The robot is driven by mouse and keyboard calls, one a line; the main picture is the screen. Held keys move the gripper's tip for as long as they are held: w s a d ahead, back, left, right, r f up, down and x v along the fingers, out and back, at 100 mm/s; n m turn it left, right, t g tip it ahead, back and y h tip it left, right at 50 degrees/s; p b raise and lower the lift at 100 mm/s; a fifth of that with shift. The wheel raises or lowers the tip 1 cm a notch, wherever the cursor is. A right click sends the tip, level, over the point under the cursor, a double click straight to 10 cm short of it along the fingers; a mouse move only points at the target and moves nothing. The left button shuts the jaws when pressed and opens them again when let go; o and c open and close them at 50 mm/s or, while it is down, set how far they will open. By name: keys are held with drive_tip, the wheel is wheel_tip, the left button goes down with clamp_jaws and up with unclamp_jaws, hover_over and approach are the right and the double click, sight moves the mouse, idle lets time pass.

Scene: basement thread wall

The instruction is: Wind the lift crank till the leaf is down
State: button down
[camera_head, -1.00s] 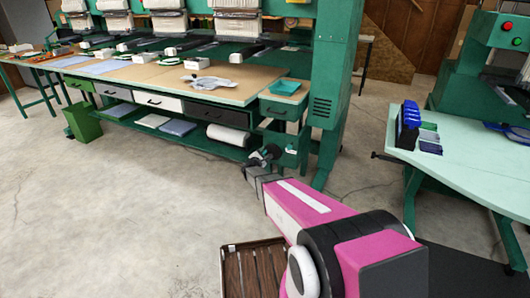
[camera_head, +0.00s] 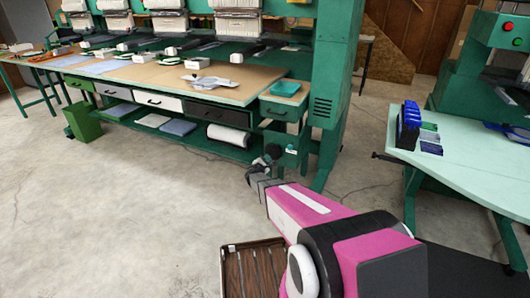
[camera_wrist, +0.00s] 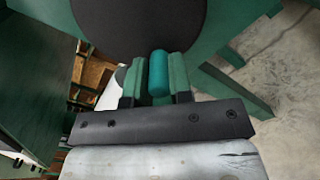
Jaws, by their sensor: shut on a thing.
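The lift crank is a dark round disc (camera_wrist: 140,22) with a teal handle (camera_wrist: 158,72), seen close up in the wrist view. In the head view the crank (camera_head: 272,152) sits low at the right end of the green machine stand. My gripper (camera_wrist: 158,88) is shut on the teal handle, with a finger on each side of it. In the head view my gripper (camera_head: 258,172) is small and dark, and the handle is hardly visible. A tan table top (camera_head: 190,76) with a pale green edge lies level above the drawers; I cannot tell whether it is the leaf.
A pale green table (camera_head: 470,165) with a blue rack (camera_head: 408,127) stands to the right. A green bin (camera_head: 82,122) stands at the left. A slatted brown tray (camera_head: 255,270) is beside my arm. The concrete floor in the middle is clear.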

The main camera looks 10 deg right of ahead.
sight(276, 158)
drive_tip(key=shift+s+d, duration=0.1)
drive_tip(key=shift+d, duration=0.05)
drive_tip(key=shift+s+d+r, duration=0.1)
drive_tip(key=shift+s+d, duration=0.55)
drive_tip(key=shift+d, duration=0.2)
drive_tip(key=shift+s+d+r, duration=0.1)
drive_tip(key=shift+s+d, duration=0.5)
drive_tip(key=shift+d, duration=0.25)
drive_tip(key=shift+f, duration=0.1)
drive_tip(key=c, duration=1)
unclamp_jaws()
drive_tip(key=shift+w, duration=0.15)
drive_tip(key=shift+a+f, duration=0.1)
drive_tip(key=shift+a, duration=0.05)
drive_tip(key=shift+w+a+f, duration=0.1)
drive_tip(key=shift+a, duration=0.1)
clamp_jaws()
